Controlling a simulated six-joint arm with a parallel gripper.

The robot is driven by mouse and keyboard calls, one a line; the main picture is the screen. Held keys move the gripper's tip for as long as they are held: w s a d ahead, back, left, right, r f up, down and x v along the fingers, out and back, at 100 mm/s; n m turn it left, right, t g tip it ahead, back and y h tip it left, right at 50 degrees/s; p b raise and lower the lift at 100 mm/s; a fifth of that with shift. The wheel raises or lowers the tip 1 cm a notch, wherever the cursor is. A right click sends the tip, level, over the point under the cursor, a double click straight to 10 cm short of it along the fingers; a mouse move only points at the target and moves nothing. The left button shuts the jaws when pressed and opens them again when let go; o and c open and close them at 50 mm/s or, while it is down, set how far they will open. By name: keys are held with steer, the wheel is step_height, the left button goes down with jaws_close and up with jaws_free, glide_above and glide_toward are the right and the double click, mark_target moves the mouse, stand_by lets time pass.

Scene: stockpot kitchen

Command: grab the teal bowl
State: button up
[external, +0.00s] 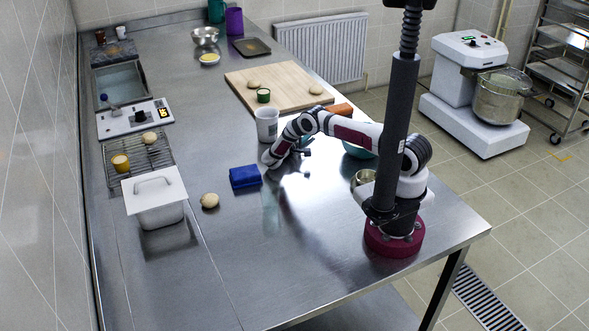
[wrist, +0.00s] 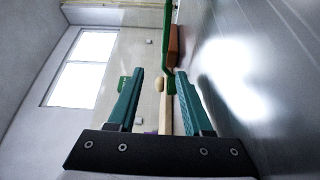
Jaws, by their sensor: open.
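The teal bowl (external: 358,151) sits on the steel table behind my forearm in the external view. My arm hides part of it, and only a piece of its side shows. My gripper (external: 305,152) is low over the table, to the left of the bowl and apart from it. In the wrist view my gripper (wrist: 160,72) is open, with two teal fingers apart and nothing held between them. A thin green shape shows beyond the fingers there; I cannot tell whether it is the bowl.
A metal bowl (external: 364,178) is near my base. A brown block (external: 341,111) lies by the wooden board (external: 290,99). The front table is mostly clear.

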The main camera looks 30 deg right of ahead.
steer(key=shift+o, duration=0.2)
steer(key=shift+s+f, duration=0.15)
steer(key=shift+f, duration=0.15)
steer(key=s+a+r+m, duration=0.1)
steer(key=s+m, duration=0.1)
steer(key=m, duration=0.1)
steer(key=s+a+r+m+g+y, duration=0.1)
steer(key=s+r+m, duration=0.1)
steer(key=m, duration=0.1)
steer(key=s+a+r+m+g+y, duration=0.1)
steer(key=s+r+m, duration=0.1)
steer(key=m, duration=0.1)
steer(key=shift+s+r, duration=0.15)
steer(key=s+r+m+g+y, duration=0.1)
steer(key=s+r+m+g, duration=0.15)
steer(key=s+m, duration=0.45)
steer(key=x, duration=1.5)
steer(key=shift+w+f, duration=0.1)
steer(key=shift+w, duration=0.05)
jaws_close()
